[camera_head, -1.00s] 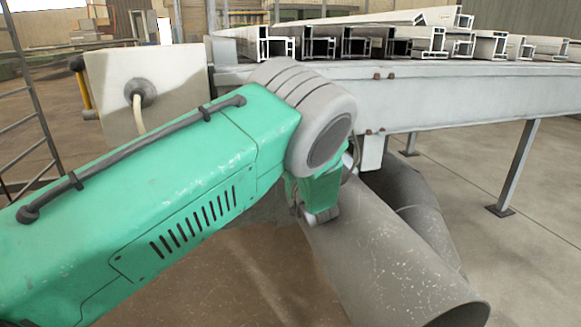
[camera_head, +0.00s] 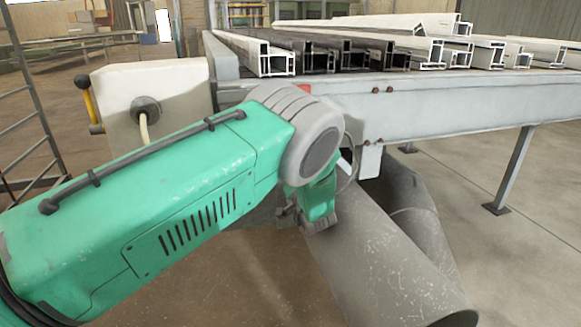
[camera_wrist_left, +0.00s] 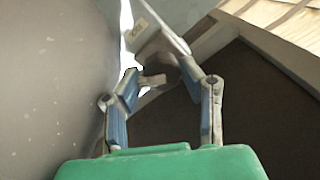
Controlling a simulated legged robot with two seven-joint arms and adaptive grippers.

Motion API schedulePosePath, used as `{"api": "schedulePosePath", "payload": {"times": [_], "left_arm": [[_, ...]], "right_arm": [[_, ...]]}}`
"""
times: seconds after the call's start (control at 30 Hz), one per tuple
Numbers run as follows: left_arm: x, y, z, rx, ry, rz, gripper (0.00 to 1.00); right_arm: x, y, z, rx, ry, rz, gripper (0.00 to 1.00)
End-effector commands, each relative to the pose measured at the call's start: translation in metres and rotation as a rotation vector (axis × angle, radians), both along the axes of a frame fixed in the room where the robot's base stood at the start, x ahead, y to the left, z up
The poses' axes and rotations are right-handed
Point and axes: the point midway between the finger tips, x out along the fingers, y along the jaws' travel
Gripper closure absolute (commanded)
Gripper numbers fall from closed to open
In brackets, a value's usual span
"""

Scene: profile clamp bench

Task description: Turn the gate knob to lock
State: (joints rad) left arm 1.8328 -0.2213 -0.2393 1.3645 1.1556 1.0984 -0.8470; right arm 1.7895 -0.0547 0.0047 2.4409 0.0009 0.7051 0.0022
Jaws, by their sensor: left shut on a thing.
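My left gripper (camera_wrist_left: 160,80) has its two jointed fingers drawn together on a small grey part (camera_wrist_left: 153,81) in the left wrist view. This part looks like the gate knob, but it is mostly hidden and I cannot tell how far it is turned. A small pale label plate (camera_wrist_left: 137,33) shows just beyond the fingertips. In the head view my left gripper (camera_head: 288,214) is small and partly hidden by my green wrist, below the bench edge. My right gripper is in neither view.
Several white profiles (camera_head: 276,64) lie on the bench, whose grey front rail (camera_head: 440,120) runs to the right. A white box (camera_head: 170,90) with a yellow lever (camera_head: 90,102) stands at the left. Open floor (camera_head: 530,240) lies at the right.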

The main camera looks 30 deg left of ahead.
Motion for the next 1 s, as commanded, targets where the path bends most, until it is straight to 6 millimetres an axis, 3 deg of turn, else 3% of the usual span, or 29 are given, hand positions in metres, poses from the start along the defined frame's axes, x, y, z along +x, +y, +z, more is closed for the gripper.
{"api": "schedulePosePath", "payload": {"times": [0.4, 1.0], "left_arm": [[0.001, 0.001, 0.0, 0.255, 0.299, -0.001, 0.94], [0.0, 0.001, -0.001, 0.577, 0.675, 0.0, 0.94]], "right_arm": [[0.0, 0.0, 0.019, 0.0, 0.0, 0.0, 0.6], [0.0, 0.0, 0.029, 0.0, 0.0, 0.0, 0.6]]}}
